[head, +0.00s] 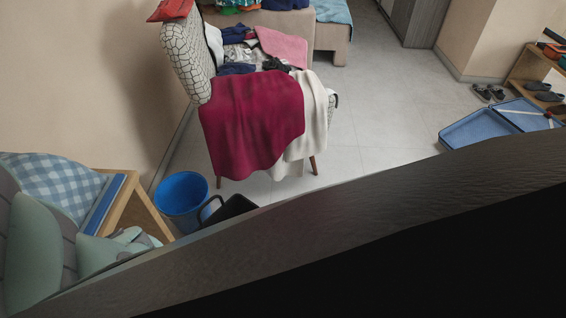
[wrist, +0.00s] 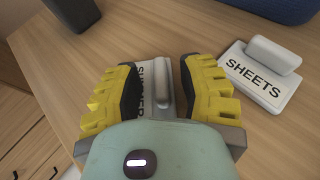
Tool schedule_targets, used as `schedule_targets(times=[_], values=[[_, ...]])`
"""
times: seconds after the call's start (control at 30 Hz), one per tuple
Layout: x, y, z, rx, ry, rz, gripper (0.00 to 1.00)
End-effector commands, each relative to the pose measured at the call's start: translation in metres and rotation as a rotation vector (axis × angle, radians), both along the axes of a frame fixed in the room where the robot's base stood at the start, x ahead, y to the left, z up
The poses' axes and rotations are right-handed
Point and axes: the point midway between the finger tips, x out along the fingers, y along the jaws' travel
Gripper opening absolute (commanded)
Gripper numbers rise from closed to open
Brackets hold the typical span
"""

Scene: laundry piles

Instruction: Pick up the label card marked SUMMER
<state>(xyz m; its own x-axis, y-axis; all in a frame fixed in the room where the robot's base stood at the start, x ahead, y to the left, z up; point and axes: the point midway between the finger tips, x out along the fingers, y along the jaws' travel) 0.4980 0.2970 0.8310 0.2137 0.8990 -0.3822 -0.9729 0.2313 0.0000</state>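The SUMMER label card (wrist: 143,74) lies on the wooden surface (wrist: 215,30) in the wrist view. It is white with dark letters and a raised grey-white grip bar (wrist: 162,80) along it. My gripper (wrist: 159,76) is above the card, with one yellow-and-black finger on each side of the bar. Gaps show between both fingers and the bar, so it is open. The left finger hides part of the card and its letters. Neither the card nor my gripper shows in the head view.
A white SHEETS card (wrist: 254,88) with its own bar lies close to the right finger. A dark object (wrist: 73,12) and a dark blue item (wrist: 280,8) stand at the far side. The head view shows a clothes-covered chair (head: 186,60) and a blue bucket (head: 181,194).

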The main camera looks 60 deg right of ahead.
Motion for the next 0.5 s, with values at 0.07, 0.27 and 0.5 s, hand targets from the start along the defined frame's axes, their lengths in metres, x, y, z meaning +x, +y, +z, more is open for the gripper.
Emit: schedule_targets(times=[0.07,0.27,0.5], values=[[0.0,-0.0001,-0.0001,0.0,0.0,0.0,0.3],[0.0001,-0.0003,0.0,0.0,0.001,0.0,0.09],[0.0003,-0.0004,-0.0001,0.0,0.001,-0.001,0.0]])
